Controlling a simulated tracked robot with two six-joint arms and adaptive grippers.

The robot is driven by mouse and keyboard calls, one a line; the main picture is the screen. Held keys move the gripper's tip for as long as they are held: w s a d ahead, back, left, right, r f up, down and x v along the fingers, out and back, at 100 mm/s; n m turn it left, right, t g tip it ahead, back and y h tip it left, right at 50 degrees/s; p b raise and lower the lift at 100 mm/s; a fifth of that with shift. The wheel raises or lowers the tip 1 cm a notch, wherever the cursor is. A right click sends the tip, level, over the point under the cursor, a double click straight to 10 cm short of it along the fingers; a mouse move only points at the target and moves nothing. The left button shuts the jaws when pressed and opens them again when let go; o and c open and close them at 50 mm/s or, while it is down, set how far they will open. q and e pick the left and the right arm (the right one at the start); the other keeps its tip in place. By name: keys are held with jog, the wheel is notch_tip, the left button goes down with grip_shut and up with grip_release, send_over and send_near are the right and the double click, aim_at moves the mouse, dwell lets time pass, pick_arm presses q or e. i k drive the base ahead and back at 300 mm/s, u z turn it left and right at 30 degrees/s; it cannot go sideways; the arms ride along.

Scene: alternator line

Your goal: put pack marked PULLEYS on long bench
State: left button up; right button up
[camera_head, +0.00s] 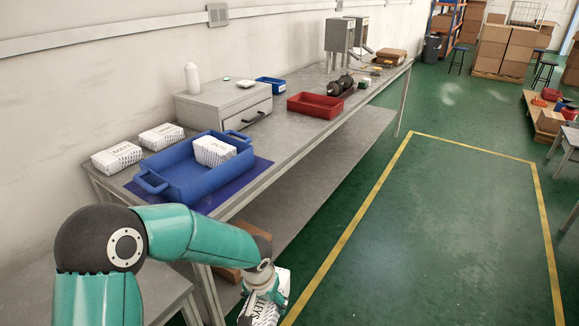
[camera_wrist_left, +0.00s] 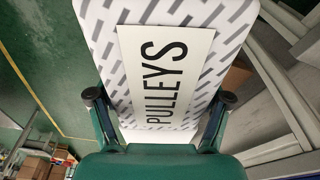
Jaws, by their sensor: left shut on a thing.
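The pack marked PULLEYS (camera_wrist_left: 165,75) is white with dark dashes and a lettered label. It fills the middle of the left wrist view, and its lower end shows at the bottom of the head view (camera_head: 264,312). My left gripper (camera_wrist_left: 158,104) is shut on it, with a finger at each side. The gripper (camera_head: 268,286) holds the pack beyond the front edge of the long bench (camera_head: 297,142), low beside its near end. My right gripper is in neither view.
A blue tray (camera_head: 183,187) with a white pack (camera_head: 214,151) in it stands on the near bench end. Two white packs (camera_head: 118,157) (camera_head: 161,137) lie behind it. A drawer box (camera_head: 222,104) and red bin (camera_head: 315,105) stand farther along. Clear bench top shows before the drawer box.

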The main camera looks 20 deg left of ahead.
aim_at(270, 142)
jog(key=u, duration=0.3)
jog(key=i, duration=1)
jog(key=z, duration=0.05)
